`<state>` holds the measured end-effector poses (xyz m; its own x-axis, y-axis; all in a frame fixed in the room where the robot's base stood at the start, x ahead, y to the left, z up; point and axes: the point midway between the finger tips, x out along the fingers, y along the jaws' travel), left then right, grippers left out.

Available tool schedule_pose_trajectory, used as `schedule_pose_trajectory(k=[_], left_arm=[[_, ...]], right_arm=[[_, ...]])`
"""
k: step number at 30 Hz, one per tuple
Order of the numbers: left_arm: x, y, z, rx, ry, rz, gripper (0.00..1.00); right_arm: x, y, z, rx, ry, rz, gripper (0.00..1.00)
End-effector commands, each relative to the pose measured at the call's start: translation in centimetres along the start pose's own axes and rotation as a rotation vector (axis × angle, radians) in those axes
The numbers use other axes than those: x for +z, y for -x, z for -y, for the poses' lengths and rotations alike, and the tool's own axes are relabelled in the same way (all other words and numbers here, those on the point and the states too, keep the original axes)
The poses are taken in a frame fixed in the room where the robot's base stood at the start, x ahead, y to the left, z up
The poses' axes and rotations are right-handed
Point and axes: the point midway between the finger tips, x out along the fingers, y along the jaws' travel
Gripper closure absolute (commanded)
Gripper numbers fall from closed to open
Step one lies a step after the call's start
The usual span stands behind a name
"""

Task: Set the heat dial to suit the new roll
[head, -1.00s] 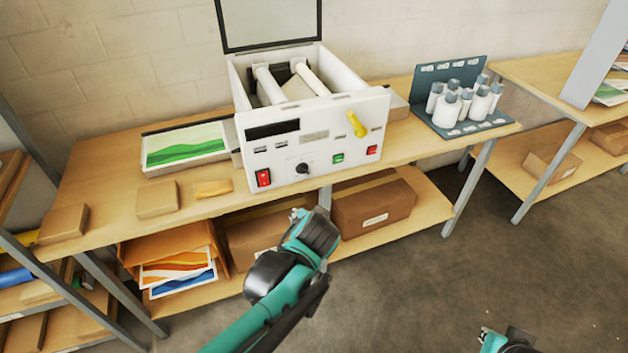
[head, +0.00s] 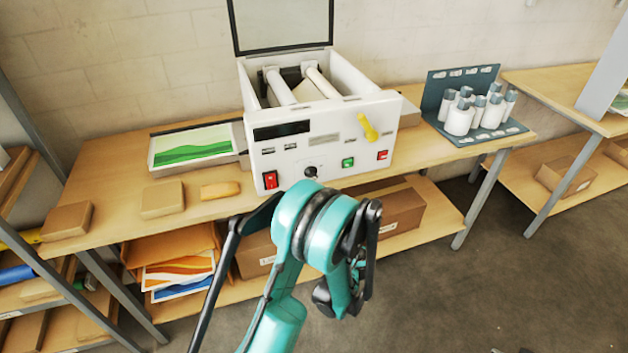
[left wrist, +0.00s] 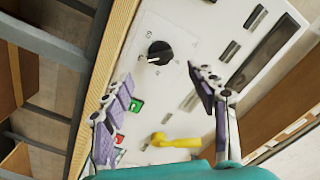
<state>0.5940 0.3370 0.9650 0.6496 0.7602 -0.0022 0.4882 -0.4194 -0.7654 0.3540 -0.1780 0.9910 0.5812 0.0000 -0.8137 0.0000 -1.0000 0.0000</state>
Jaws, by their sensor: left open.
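The white roll laminator (head: 330,140) stands on the wooden bench with its lid up and its rollers showing. Its black heat dial (head: 311,172) sits low on the front panel, partly behind my left arm in the head view. The dial (left wrist: 159,53) shows whole in the left wrist view, with a pale pointer mark and printed marks around it. My left gripper (left wrist: 166,98) is open and empty, its two fingers spread before the panel and apart from the dial. In the head view my left arm hides the fingers. My right gripper is not clearly visible.
A yellow lever (head: 367,127), a red switch (head: 270,180) and a green button (head: 348,163) are on the same panel. A printed sheet (head: 190,145) lies left of the laminator. A rack of white bottles (head: 476,110) stands right.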

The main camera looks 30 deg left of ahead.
Motion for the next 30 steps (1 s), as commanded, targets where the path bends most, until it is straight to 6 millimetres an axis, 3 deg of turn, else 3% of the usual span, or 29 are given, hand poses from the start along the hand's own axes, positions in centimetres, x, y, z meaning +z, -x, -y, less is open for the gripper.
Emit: schedule_pose_trajectory(k=[6,15,26,30], left_arm=[[0.0,-2.8,0.3,-0.006,-0.001,0.001,0.41],[0.1,-7.0,0.0,-0.003,-0.001,0.000,0.41],[0.0,-7.7,0.1,-0.002,-0.001,-0.001,0.41],[0.0,-7.7,0.1,-0.002,-0.001,-0.001,0.76]], right_arm=[[-0.6,0.8,0.0,0.000,0.000,0.000,1.00],[0.1,-0.1,0.0,0.000,0.000,0.000,1.00],[0.1,-0.1,0.0,0.000,0.000,0.000,1.00],[0.1,-0.1,0.0,0.000,0.000,0.000,1.00]])
